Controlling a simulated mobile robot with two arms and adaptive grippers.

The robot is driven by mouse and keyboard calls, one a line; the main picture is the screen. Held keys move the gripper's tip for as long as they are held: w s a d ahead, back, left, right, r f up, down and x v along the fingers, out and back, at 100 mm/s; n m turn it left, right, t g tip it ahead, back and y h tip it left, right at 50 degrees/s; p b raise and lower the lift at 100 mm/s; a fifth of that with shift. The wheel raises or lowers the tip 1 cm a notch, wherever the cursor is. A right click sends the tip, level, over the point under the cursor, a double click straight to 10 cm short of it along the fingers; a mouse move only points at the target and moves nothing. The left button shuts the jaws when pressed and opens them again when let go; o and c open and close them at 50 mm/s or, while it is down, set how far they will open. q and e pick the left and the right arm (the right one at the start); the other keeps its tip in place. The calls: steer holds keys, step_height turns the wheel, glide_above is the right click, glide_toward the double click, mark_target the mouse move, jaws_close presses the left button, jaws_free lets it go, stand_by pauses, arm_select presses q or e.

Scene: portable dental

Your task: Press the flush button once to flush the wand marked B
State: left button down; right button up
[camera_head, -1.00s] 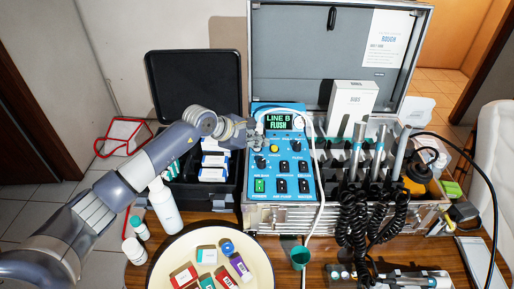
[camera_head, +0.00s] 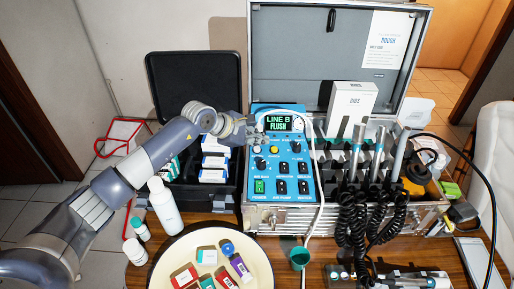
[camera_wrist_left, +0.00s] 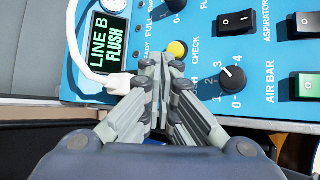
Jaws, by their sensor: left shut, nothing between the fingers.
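The blue control panel (camera_head: 296,181) stands in the open case. Its display (camera_head: 278,123) reads "LINE B FLUSH" in green; the display also shows in the left wrist view (camera_wrist_left: 110,40). A round yellow button or lamp (camera_wrist_left: 177,49) sits beside the words "READY" and "CHECK"; it shows in the head view (camera_head: 274,149). My left gripper (camera_head: 260,132) is shut and empty over the panel's upper left edge. In the left wrist view its fingertips (camera_wrist_left: 160,62) are just beside the yellow part; contact cannot be told. Several wands (camera_head: 357,140) stand in holders right of the panel; their marks are unreadable.
A white tube or cable (camera_head: 318,170) runs down the panel's right side. Dark knobs and switches lie close to the fingers. A white bottle (camera_head: 165,206) and a round tray (camera_head: 168,275) with small boxes stand in front. Coiled black cords (camera_head: 352,215) hang on the right.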

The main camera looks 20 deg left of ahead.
arm_select(q)
step_height(320, 180, up, 5)
steer(key=shift+s+p, duration=0.15)
steer(key=shift+p, duration=1.1)
